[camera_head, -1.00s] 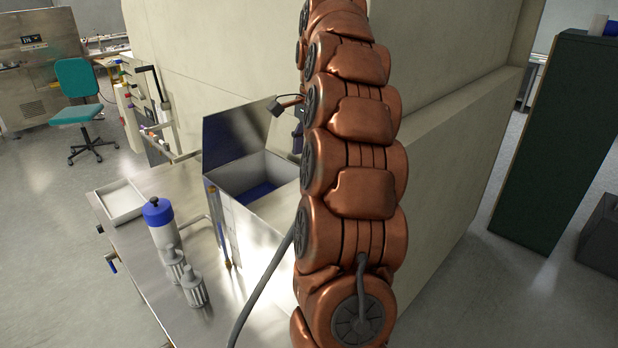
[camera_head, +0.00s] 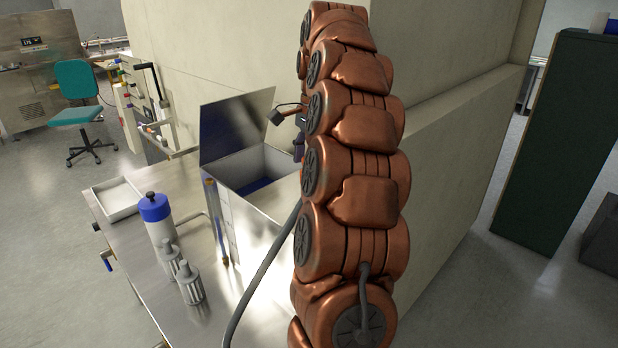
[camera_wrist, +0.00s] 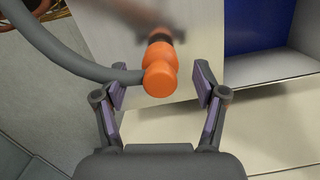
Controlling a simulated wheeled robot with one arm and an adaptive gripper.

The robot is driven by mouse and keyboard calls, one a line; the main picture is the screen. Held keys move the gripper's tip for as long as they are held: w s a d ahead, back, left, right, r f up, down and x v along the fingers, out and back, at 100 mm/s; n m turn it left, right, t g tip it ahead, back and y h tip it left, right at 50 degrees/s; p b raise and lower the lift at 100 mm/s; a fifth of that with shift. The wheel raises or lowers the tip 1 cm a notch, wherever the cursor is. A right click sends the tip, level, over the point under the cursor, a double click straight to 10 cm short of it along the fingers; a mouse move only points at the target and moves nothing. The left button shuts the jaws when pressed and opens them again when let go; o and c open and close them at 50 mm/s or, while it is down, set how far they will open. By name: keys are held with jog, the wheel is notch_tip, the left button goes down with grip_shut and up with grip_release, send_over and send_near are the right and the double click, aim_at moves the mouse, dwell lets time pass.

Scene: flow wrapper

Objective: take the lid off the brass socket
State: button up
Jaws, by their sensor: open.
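An orange rounded piece (camera_wrist: 159,72), possibly the lid, shows in the wrist view with a dark collar behind it. A grey hose (camera_wrist: 75,62) curves in from the upper left and meets or passes behind its left side; I cannot tell which. My gripper (camera_wrist: 161,82) is open, with one finger on each side of the orange piece and gaps on both sides. I cannot make out a brass socket behind the piece. In the head view my arm hides most of the gripper area beside the open steel box (camera_head: 232,186).
The box has a raised cover (camera_head: 232,125) and a blue inside. A blue-capped bottle (camera_head: 160,222), two small ribbed containers (camera_head: 189,282) and a white tray (camera_head: 117,200) stand on the steel table. A large beige housing (camera_head: 450,150) rises behind my arm.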

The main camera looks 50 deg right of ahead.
jog(key=shift+a+f+p, duration=0.15)
jog(key=shift+f+p, duration=0.25)
jog(key=shift+f, duration=0.85)
jog(key=shift+c, duration=0.4)
grip_shut()
jog(key=shift+r, duration=0.1)
